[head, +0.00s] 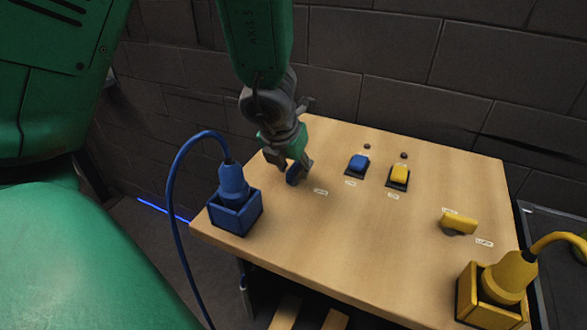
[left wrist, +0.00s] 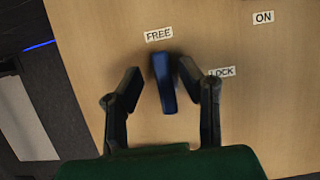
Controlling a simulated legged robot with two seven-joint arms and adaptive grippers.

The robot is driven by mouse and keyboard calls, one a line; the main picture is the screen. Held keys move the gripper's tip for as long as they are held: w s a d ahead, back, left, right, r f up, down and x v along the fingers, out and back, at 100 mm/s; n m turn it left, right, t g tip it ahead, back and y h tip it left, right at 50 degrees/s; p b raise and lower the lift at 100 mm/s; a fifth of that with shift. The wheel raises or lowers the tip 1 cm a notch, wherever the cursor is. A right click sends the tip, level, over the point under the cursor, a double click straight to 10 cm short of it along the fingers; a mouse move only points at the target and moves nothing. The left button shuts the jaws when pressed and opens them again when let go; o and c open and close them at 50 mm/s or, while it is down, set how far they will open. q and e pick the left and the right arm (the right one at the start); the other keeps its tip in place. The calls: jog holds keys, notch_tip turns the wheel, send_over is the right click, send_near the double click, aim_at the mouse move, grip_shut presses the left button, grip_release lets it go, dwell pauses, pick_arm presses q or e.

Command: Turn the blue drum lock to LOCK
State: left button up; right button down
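The blue drum lock (left wrist: 164,84) shows in the left wrist view as a narrow upright handle on the wooden table top. Its upper end points up toward the FREE label (left wrist: 159,34). The LOCK label (left wrist: 222,71) lies to its right, partly covered by a finger. My left gripper (left wrist: 160,68) is open, with one finger on each side of the handle. The right finger is close to the handle; I cannot tell whether it touches. In the head view my left gripper (head: 286,164) reaches down over the blue lock (head: 293,177), which it partly hides. My right gripper is not in view.
On the table (head: 335,250) stand a blue plug in a socket box (head: 235,213), a blue button (head: 358,163), a yellow button (head: 399,175), a yellow knob (head: 458,223) and a yellow plug in its box (head: 500,285). A brick wall (head: 380,60) rises behind.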

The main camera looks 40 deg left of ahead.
pick_arm(q)
jog(key=shift+d, duration=0.25)
jog(key=shift+d+r, duration=0.1)
grip_shut()
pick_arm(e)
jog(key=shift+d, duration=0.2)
